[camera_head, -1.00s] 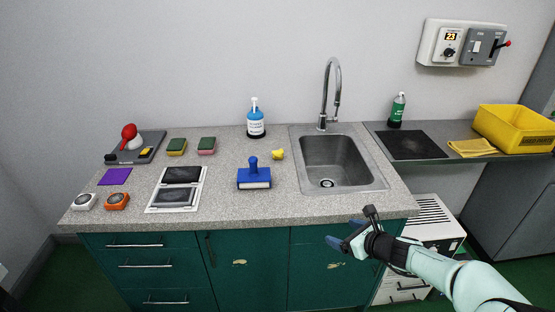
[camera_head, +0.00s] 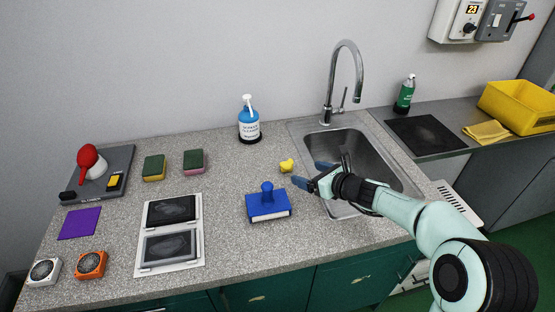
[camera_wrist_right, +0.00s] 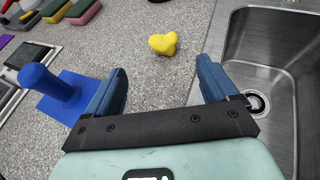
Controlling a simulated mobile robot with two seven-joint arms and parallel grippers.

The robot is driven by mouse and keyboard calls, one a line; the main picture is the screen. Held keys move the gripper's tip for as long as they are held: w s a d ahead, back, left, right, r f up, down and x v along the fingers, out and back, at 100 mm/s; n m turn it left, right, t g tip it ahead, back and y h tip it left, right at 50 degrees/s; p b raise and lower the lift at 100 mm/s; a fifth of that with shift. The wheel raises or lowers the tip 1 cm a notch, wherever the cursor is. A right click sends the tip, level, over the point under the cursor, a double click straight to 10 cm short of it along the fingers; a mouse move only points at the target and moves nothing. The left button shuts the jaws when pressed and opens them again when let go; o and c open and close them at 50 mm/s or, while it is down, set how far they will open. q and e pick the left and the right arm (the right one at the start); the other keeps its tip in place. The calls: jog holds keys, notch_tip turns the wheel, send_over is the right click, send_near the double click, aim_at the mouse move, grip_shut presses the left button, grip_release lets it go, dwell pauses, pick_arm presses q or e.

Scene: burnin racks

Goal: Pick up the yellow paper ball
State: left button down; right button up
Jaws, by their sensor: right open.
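The yellow paper ball (camera_head: 287,165) is a small crumpled lump on the speckled grey counter, left of the sink. In the right wrist view the yellow paper ball (camera_wrist_right: 163,43) lies ahead of the fingers, roughly centred on the gap between them. My right gripper (camera_head: 311,174) is open and empty, with blue fingers, just to the right of and nearer than the ball, by the sink's left edge. In the right wrist view the right gripper (camera_wrist_right: 163,88) shows both fingers spread and not touching the ball. My left gripper is not in view.
A blue stamp-like tool (camera_head: 268,205) stands close left of my right gripper. The sink (camera_head: 384,163) with its tall faucet (camera_head: 337,80) is to the right. A blue soap bottle (camera_head: 249,122) stands behind. Sponges (camera_head: 154,168) lie left. Counter around the ball is bare.

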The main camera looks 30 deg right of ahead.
aim_at(288, 164)
jog(key=x, duration=0.9)
jog(key=p+x, duration=0.1)
jog(key=x, duration=0.2)
jog(key=shift+w+d+r, duration=0.1)
jog(key=shift+w+d, duration=0.1)
jog(key=shift+w, duration=0.05)
jog(key=c, duration=1.1)
